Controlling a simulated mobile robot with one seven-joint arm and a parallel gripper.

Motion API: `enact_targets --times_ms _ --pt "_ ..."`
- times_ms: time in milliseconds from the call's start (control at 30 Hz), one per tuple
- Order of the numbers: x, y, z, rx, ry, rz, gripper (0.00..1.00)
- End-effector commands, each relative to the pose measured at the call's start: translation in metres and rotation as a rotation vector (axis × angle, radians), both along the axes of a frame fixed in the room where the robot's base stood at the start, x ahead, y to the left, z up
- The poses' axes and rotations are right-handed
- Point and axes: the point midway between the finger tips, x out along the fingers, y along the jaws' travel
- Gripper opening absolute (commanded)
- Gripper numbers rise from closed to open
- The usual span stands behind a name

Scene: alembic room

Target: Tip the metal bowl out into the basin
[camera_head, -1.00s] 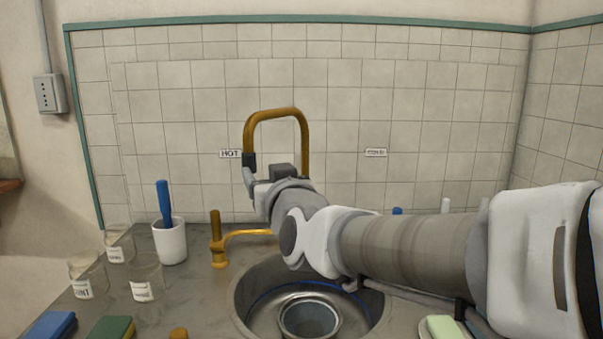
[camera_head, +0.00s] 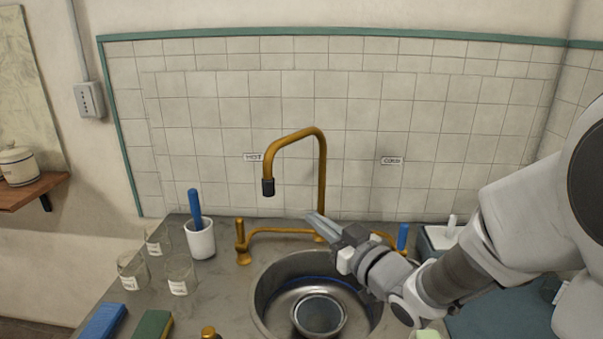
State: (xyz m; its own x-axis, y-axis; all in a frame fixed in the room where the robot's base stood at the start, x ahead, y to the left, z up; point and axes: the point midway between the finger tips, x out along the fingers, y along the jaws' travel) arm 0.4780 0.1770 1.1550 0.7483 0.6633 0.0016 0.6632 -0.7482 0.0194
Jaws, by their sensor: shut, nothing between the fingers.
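The metal bowl (camera_head: 319,316) sits upright inside the round basin (camera_head: 262,292), on its floor near the front. Its inside looks grey-blue, and I cannot tell what it holds. My gripper (camera_head: 311,217) is shut and empty. It points up and left above the back right of the basin, near the foot of the brass faucet (camera_head: 322,165), and appears apart from the bowl.
Left of the basin stand a white cup with a blue-handled tool (camera_head: 201,240), several labelled glass beakers (camera_head: 181,275), a blue block (camera_head: 104,322) and a green sponge (camera_head: 152,325). A brass tap handle (camera_head: 240,236) rises behind. A pale green bar (camera_head: 427,335) lies at front right.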

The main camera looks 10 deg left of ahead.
Motion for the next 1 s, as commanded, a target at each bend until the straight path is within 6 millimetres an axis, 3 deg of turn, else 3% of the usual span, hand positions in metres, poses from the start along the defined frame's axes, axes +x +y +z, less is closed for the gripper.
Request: enact_targets --times_ms 133,267,700,1000 --pt "-0.004 0.002 0.0 0.016 0.016 0.026 0.0" --pt "0.006 0.012 -0.001 0.016 0.016 0.028 0.0" --pt "0.072 0.073 -0.001 0.015 0.016 0.026 0.0" --pt "0.095 0.094 -0.001 0.014 0.014 0.025 0.0"
